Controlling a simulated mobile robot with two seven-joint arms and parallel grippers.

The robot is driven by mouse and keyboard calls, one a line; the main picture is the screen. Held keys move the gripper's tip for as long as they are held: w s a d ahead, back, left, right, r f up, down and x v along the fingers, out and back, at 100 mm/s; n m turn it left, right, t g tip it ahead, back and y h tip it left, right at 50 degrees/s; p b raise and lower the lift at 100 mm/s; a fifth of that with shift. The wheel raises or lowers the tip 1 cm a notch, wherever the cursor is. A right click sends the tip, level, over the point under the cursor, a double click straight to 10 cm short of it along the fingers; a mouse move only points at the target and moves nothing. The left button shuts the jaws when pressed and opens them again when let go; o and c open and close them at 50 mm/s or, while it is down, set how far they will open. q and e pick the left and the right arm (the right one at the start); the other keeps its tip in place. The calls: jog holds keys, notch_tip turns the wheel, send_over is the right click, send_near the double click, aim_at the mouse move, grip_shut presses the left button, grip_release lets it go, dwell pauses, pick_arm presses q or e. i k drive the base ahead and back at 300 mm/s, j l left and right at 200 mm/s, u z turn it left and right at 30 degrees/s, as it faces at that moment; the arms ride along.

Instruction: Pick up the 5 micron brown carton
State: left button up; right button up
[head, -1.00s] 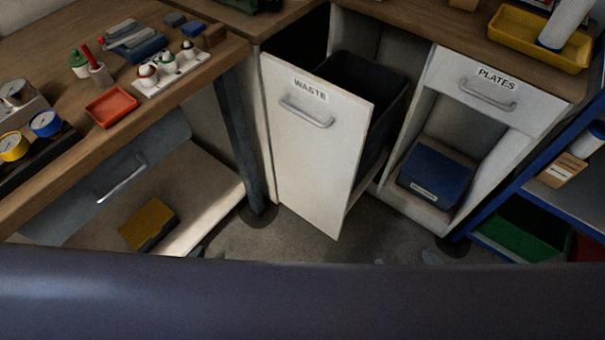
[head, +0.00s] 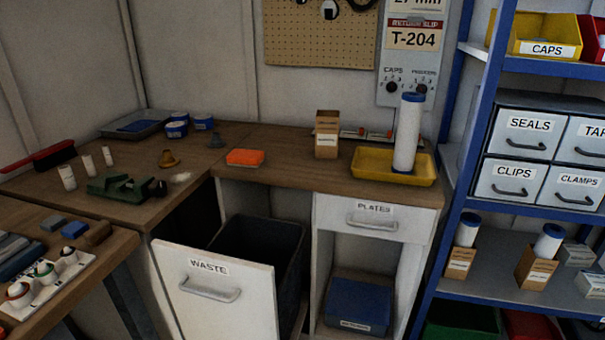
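Brown cartons show in three places in the head view, with labels too small to read. One open brown carton (head: 326,139) stands upright on the back bench, left of the yellow tray. Two more stand on the blue shelf rack at the right: a left carton (head: 459,262) and a right carton (head: 535,270). Each of these two has a white, blue-capped cartridge sticking out of its top. I cannot tell which carton is the 5 micron one. Neither of my grippers is in view.
The yellow tray (head: 371,168) holds a tall white cartridge (head: 408,132). An orange sponge-like block (head: 245,157) lies on the bench. The WASTE drawer (head: 216,295) stands pulled out below. The shelf rack (head: 478,130) holds labelled drawers and bins.

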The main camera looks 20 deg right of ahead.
aim_at(327, 122)
jog(key=i+l+z, duration=0.1)
jog(key=l, duration=0.3)
jog(key=i+l+z, duration=0.1)
jog(key=l, duration=0.3)
jog(key=i+l, duration=0.15)
jog(key=l, duration=0.25)
jog(key=i+l+z, duration=0.15)
jog(key=l, duration=0.2)
jog(key=i+l+z, duration=0.1)
jog(key=l, duration=0.3)
jog(key=i+l+z, duration=0.1)
jog(key=l, duration=0.25)
jog(key=i, duration=0.1)
